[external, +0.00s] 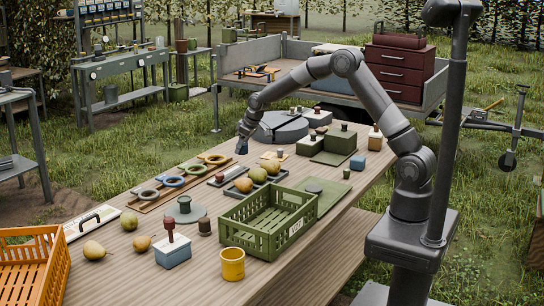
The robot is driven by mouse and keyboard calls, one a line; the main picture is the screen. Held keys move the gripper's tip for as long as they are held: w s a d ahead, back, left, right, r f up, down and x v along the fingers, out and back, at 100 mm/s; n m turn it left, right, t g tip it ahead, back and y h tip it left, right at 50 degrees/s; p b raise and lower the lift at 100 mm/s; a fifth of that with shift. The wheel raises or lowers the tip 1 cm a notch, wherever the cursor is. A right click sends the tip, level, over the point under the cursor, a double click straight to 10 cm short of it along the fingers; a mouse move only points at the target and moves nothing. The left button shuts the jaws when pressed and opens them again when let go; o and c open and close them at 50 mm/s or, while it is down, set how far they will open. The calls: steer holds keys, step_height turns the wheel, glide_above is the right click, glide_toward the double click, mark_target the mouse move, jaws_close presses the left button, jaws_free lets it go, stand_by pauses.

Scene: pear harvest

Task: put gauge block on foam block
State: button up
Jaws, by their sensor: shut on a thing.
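My gripper (243,146) points down over the far left side of the wooden table, just behind a dark tray. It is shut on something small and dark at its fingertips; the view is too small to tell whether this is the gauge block. I cannot tell for sure which thing is the foam block. A small blue block (357,163) stands to the right beside a green box.
A wooden rack (150,206) bears colored rings. A green crate (241,232), several pears, a yellow cup (232,265) and an orange crate (30,265) crowd the table (285,260).

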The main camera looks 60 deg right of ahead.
steer(key=s+d+r+m+h, duration=0.1)
steer(key=s+d+r+m, duration=0.15)
steer(key=s+d, duration=0.6)
steer(key=s+d+r+m+h, duration=0.1)
steer(key=s+d+m, duration=0.4)
steer(key=d, duration=0.7)
steer(key=s+d+r+m+h, duration=0.2)
steer(key=s+d, duration=0.6)
steer(key=d, duration=0.2)
steer(key=s+d+f+m+g+h, duration=0.1)
steer(key=s+d+m, duration=0.3)
steer(key=s, duration=0.9)
steer(key=s+d+m+g, duration=0.2)
steer(key=s+d+m, duration=0.25)
steer(key=s, duration=0.85)
glide_above(358, 156)
steer(key=a, duration=0.2)
steer(key=shift+n, duration=0.4)
steer(key=f, duration=0.6)
steer(key=shift+s+d+f, duration=0.15)
steer(key=shift+s+f, duration=0.25)
steer(key=shift+f, duration=2)
